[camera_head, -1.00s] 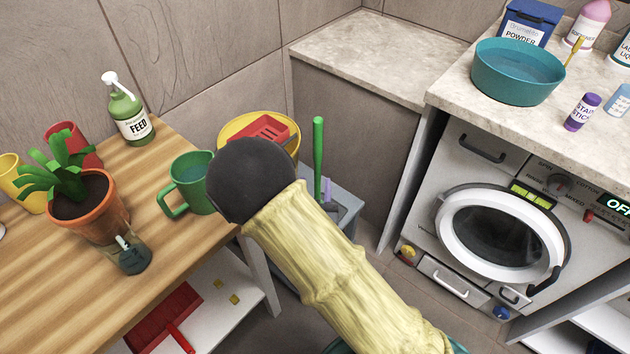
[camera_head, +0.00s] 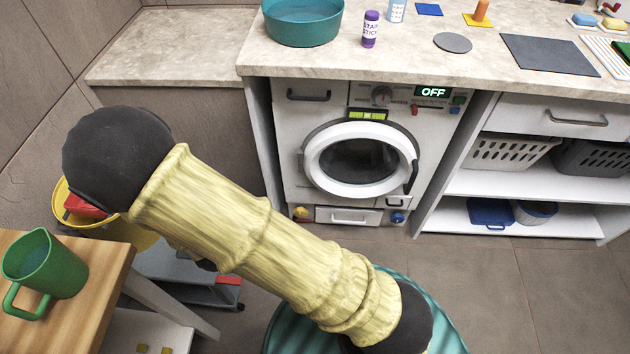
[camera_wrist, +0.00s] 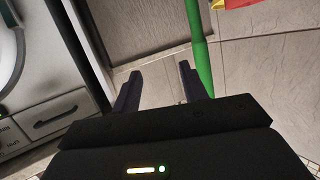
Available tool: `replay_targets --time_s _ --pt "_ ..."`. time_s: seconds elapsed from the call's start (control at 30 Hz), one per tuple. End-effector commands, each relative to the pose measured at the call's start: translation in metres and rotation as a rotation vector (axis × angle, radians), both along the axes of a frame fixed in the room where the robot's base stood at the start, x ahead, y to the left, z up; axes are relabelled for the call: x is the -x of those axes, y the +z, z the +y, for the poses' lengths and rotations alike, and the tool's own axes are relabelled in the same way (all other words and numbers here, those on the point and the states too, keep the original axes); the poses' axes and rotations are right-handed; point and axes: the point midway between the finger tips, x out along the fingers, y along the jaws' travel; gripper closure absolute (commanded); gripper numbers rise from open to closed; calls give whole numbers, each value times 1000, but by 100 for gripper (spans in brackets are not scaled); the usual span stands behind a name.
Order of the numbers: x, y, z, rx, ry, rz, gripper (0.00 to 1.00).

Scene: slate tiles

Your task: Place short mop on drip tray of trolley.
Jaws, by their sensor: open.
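In the wrist view, my gripper (camera_wrist: 160,88) is open, its two dark fingers apart with nothing between them. A green upright handle (camera_wrist: 197,45), apparently the short mop's, stands by the right finger and runs down behind it; I cannot tell whether they touch. The mop's head is not visible. In the head view, my arm hides the mop and most of my gripper. The grey trolley (camera_head: 160,262) shows partly under my arm, beside the wooden table. I cannot make out its drip tray.
A yellow bucket (camera_head: 143,238) with a red insert (camera_head: 82,207) sits at the trolley's left end. The washing machine (camera_head: 360,165) and counter are behind. Floor (camera_head: 500,290) is clear to the right.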

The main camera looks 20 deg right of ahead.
Motion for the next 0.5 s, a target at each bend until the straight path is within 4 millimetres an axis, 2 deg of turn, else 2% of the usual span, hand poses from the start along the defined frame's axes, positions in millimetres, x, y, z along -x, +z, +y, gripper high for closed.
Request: replay_targets --time_s 0.03,0.23,0.37,0.5 --pt "-9 3 -17 -12 -30 67 57" --pt "-15 7 -69 -30 -66 337 57" --pt "-6 14 -105 -29 -70 493 57" --pt "14 27 -145 -12 -64 645 57"
